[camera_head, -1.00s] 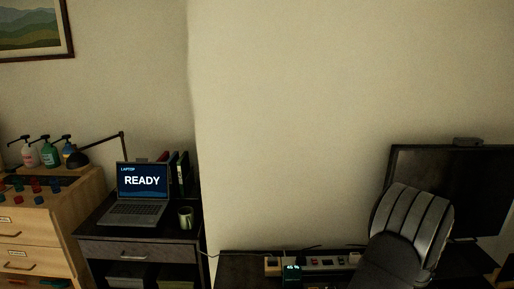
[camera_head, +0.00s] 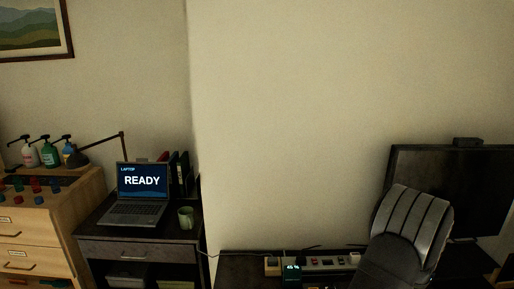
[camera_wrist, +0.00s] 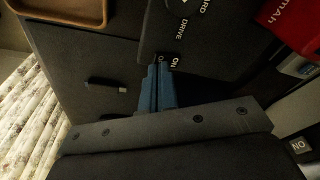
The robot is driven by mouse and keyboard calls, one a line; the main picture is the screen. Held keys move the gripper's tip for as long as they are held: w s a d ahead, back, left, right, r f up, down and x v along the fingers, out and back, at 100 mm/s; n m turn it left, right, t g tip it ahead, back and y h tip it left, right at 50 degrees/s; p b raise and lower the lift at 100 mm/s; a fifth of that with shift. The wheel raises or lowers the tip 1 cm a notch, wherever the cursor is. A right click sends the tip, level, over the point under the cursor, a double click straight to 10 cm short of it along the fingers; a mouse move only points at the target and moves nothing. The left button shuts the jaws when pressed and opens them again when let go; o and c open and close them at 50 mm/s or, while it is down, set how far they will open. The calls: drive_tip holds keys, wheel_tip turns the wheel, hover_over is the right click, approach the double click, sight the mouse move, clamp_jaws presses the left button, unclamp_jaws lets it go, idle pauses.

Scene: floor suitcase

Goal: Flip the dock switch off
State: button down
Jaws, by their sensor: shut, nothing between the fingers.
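In the wrist view a dark box (camera_wrist: 205,38) at the top carries upside-down or tilted white lettering that reads in part "DRIVE" and "ON"; I take it to be the dock. My gripper (camera_wrist: 159,76) has its blue fingers shut together and empty. Their tips are at the edge of the box, right beside the "ON" label. The switch itself is not clearly visible there; the fingertips may cover it. I cannot tell whether they touch it. In the head view my gripper is out of sight below the picture.
In the wrist view a small dark stick (camera_wrist: 106,85) lies left of the fingers, a red object (camera_wrist: 293,25) is at top right, and a brown tray (camera_wrist: 80,10) at top left. The head view shows a power strip (camera_head: 327,262), a monitor (camera_head: 474,190) and a laptop (camera_head: 142,185).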

drive_tip(key=shift+f, duration=0.45)
drive_tip(key=shift+r, duration=3.55)
drive_tip(key=shift+f, duration=0.1)
wheel_tip(320, 180, down, 7)
drive_tip(key=shift+r, duration=0.2)
